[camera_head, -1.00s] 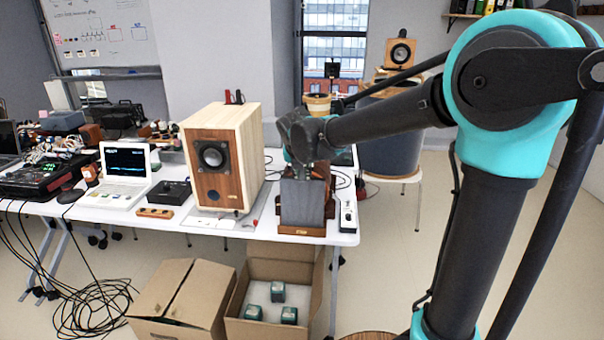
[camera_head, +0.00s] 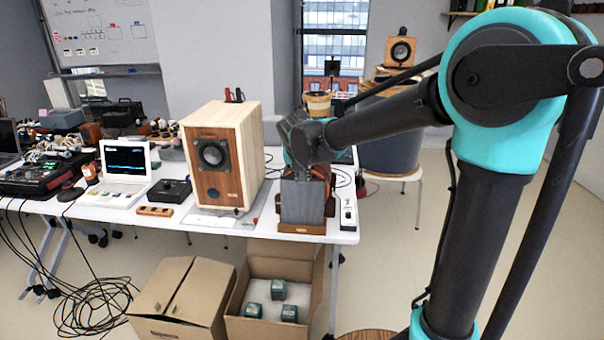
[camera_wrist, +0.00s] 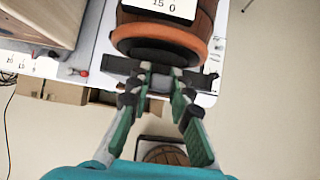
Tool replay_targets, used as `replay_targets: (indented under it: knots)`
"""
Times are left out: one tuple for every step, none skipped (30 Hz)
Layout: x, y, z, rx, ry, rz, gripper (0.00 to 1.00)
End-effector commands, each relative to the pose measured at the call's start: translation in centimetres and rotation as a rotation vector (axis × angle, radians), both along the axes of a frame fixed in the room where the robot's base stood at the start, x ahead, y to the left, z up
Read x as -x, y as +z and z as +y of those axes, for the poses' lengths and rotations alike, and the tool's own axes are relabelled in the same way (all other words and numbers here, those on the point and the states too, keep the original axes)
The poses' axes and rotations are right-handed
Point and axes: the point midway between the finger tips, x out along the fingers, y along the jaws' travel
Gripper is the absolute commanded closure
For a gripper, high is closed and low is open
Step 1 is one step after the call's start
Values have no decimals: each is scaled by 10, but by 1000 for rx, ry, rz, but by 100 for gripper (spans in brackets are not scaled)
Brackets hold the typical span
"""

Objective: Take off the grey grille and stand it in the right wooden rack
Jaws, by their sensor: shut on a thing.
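The grey grille (camera_head: 301,203) is a flat dark-grey panel. It stands upright at the wooden rack (camera_head: 302,229) near the right end of the table; the rack's front lip crosses its lower edge. Whether it rests fully on the rack's base is hidden. My gripper (camera_wrist: 160,76) is shut on the grille's top edge, which shows as a dark bar (camera_wrist: 122,65) in the wrist view.
An orange-rimmed round container (camera_wrist: 165,40) stands close behind the grille. A laptop (camera_head: 122,172) is farther left.

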Motion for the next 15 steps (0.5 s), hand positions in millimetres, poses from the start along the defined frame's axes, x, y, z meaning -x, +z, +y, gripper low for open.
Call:
replay_targets:
  knots:
    - [0,-1,0,0,0,0,100]
    - [0,-1,0,0,0,0,100]
    - [0,-2,0,0,0,0,100]
    - [0,-2,0,0,0,0,100]
    - [0,-3,0,0,0,0,100]
    - [0,-3,0,0,0,0,100]
    - [0,-3,0,0,0,0,100]
    - [0,-4,0,0,0,0,100]
    - [0,-4,0,0,0,0,100]
    - [0,-5,0,0,0,0,100]
    - [0,-5,0,0,0,0,100]
    - [0,-6,0,0,0,0,100]
    - [0,-5,0,0,0,0,77]
    - [0,-5,0,0,0,0,73]
    - [0,-5,0,0,0,0,68]
